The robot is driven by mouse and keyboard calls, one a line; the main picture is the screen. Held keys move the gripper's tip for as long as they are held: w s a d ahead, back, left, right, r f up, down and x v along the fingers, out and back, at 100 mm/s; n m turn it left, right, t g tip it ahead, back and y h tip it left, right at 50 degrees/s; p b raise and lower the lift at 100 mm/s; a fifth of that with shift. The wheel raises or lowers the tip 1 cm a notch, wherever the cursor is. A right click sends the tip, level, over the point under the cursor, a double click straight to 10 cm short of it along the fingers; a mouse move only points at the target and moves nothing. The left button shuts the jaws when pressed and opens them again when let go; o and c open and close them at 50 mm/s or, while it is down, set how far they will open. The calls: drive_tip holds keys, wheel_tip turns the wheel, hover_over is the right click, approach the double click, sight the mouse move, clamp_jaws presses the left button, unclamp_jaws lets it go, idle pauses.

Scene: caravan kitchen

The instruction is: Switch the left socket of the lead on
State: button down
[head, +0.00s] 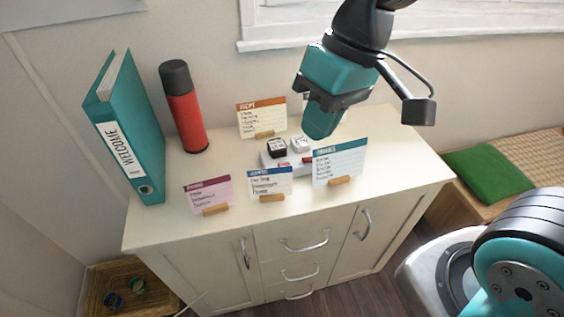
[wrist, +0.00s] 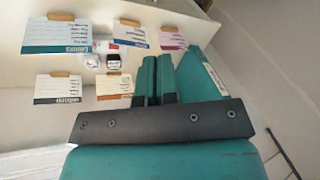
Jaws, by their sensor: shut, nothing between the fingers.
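The lead is a white socket block (head: 270,159) on the cabinet top, standing among small cards. A black plug (head: 278,147) sits in it on the left and a white plug (head: 299,144) on the right. Red shows at the block's front edge, partly behind the cards; I cannot tell the switch positions. In the wrist view the block (wrist: 104,46) is left of my fingers, with the white plug (wrist: 92,61) and black plug (wrist: 114,62) on it. My gripper (head: 321,131) is shut and empty, above and behind the block's right side. Its teal fingers also show in the wrist view (wrist: 160,78).
A blue card (head: 270,181), a teal card (head: 339,161) and a pink card (head: 209,195) stand in front; an orange card (head: 262,117) stands behind. A fifth card (wrist: 57,89) shows in the wrist view. A red flask (head: 185,110) and teal binder (head: 130,130) stand left.

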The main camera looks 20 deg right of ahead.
sight(281, 165)
drive_tip(key=w+d+f+m+h+b, duration=0.1)
drive_tip(key=w+f+m+b, duration=0.1)
drive_tip(key=w+f, duration=0.3)
drive_tip(key=w+d+f+m+h+b, duration=0.1)
drive_tip(key=w+f+m, duration=0.2)
drive_tip(key=w, duration=1)
wheel_tip(281, 165, down, 3)
drive_tip(key=shift+w+d+f+b, duration=0.15)
drive_tip(key=shift+w+b, duration=0.1)
drive_tip(key=shift+b, duration=0.15)
drive_tip(key=f, duration=0.4)
drive_tip(key=a+f, duration=0.1)
drive_tip(key=f, duration=0.8)
drive_tip(key=shift+a+f+p, duration=0.35)
drive_tip(key=shift+d, duration=0.1)
